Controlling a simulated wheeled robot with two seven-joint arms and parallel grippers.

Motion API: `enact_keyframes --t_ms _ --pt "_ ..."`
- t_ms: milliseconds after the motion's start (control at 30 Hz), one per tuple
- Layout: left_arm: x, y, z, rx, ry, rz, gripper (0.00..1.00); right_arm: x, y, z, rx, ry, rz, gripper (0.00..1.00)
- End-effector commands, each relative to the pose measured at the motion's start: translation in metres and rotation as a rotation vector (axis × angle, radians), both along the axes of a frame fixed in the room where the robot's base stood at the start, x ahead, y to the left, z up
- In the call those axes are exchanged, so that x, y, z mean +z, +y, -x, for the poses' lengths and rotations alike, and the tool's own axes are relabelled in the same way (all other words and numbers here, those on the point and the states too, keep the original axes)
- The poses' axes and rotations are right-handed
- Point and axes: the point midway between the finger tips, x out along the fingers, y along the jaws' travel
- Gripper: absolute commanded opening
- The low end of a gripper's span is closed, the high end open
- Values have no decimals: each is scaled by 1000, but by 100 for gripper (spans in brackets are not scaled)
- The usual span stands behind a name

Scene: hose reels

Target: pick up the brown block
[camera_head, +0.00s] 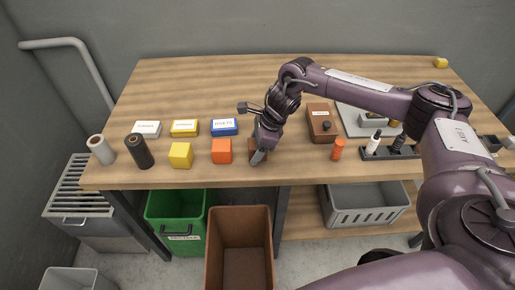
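A small brown block (252,146) stands near the front edge of the wooden table, just right of an orange block (222,151). My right gripper (259,157) reaches down over it from above and covers much of it. One finger shows at the block's front. The other finger is hidden, so I cannot tell whether the gripper is open or closed on the block. The block appears to rest on the table. My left gripper is not in view.
Left of the orange block are a yellow block (180,155) and black and white rolls. Behind are labelled white, yellow and blue boxes. A brown box (321,122) and orange cylinder (338,149) stand right. Green and brown bins (211,266) stand below the front edge.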

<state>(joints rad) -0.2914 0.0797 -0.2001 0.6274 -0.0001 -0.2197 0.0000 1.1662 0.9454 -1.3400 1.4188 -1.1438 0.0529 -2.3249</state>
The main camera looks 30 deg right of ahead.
Motion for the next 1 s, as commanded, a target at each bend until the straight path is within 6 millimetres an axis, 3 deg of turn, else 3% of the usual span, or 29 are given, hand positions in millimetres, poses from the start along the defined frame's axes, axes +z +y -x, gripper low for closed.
enact_keyframes --t_ms 67,300,733,867,1000 --pt "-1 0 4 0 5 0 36 0 0 0 0 0 0 53" --pt "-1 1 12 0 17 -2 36 1 0 0 0 0 0 21" --pt "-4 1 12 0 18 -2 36 11 0 -1 1 -3 -2 20" --pt "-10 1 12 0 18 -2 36 28 0 -1 1 -6 -2 20" --pt "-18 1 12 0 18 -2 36 61 0 -2 1 -8 -2 20"
